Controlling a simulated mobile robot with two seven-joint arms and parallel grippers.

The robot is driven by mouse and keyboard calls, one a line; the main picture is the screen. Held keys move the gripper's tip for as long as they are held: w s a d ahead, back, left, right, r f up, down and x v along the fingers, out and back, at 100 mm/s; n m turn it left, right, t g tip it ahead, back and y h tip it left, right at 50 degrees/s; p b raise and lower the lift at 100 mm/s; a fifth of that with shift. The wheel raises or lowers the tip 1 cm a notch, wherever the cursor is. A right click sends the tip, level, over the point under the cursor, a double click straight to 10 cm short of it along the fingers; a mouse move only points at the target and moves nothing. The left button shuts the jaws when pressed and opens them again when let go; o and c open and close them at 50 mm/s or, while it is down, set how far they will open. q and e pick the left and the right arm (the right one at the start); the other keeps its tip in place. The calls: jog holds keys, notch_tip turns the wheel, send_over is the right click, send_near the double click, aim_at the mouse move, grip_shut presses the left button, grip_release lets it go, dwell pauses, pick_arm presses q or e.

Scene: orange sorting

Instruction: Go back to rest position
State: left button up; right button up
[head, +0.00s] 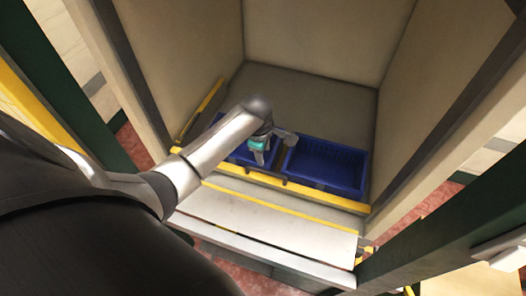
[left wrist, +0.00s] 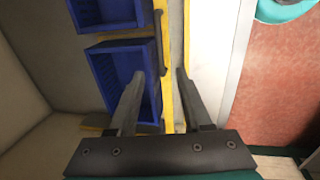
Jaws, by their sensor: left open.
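My left arm reaches in from the left in the head view. My left gripper (head: 262,157) is above the front edge of the shelf, by the two blue bins. In the left wrist view its fingers (left wrist: 158,85) are apart with nothing between them. The right blue bin (head: 325,166) looks empty. The left blue bin (head: 238,152) is partly hidden behind my arm and gripper. Both bins also show in the left wrist view, one under the left finger. My right gripper is not in view.
Beige walls (head: 320,40) close in the bins at the back and sides. A yellow edge (head: 310,193) runs along the front. A pale ledge (head: 285,222) in front is clear. Dark green posts (head: 440,225) stand at both sides.

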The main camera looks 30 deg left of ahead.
pick_arm(q)
jog(key=shift+s+r, duration=0.15)
jog(key=shift+r, duration=0.3)
